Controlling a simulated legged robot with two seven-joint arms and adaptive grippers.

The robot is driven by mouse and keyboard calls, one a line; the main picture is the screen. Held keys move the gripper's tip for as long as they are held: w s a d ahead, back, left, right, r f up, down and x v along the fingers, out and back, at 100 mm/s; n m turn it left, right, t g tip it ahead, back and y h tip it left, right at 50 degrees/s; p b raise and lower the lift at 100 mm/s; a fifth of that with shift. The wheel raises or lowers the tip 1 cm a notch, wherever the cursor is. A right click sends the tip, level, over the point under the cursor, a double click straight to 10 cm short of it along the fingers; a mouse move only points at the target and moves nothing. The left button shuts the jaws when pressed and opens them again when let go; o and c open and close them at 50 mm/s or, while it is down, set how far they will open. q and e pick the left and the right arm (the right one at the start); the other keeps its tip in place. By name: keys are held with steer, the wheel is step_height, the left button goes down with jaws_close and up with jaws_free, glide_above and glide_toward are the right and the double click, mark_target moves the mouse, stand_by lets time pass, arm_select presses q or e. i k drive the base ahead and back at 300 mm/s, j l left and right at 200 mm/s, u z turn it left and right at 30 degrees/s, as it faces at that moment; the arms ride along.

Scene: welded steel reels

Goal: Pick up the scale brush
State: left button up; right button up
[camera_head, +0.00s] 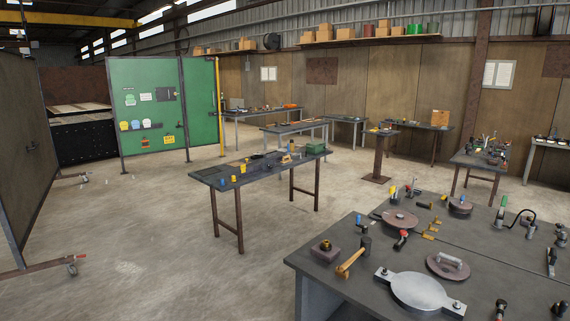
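I cannot pick out a scale brush for certain; the tools are small at this distance. The near workbench (303,262) at the lower right holds many tools. Near its front left edge lies a tool with a wooden handle (350,263) and a dark head, which looks like a hammer. A dark elongated tool (551,261) lies near the right edge of the picture; its kind is unclear. A red-and-black tool (402,239) lies near the middle of the bench. Neither of my grippers is in view.
The near bench also holds a silver round plate (418,291), a brown disc with a handle (448,266) and a dark block (324,250). A second workbench (225,182) with small items stands in mid-room. Green panels (160,105) stand at left. Concrete floor (130,235) is open between.

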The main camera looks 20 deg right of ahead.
mark_target(284, 162)
steer(key=i+l+z, duration=0.1)
steer(key=i, duration=0.3)
steer(key=i+l+z, duration=0.1)
steer(key=i, duration=0.3)
steer(key=i+u, duration=0.25)
steer(key=i, duration=0.35)
steer(key=i+u, duration=0.25)
steer(key=i, duration=0.4)
steer(key=i+l+u, duration=0.2)
steer(key=i, duration=0.4)
steer(key=i+l+z, duration=0.1)
steer(key=i+z, duration=0.2)
steer(key=i, duration=0.2)
steer(key=i+z, duration=0.35)
steer(key=i+j+z, duration=0.3)
steer(key=i, duration=0.3)
steer(key=i+j+z, duration=0.3)
steer(key=i, duration=0.15)
steer(key=i+l+z, duration=0.25)
steer(key=i+z, duration=0.55)
steer(key=i, duration=0.2)
steer(key=i+z, duration=0.4)
steer(key=i, duration=0.15)
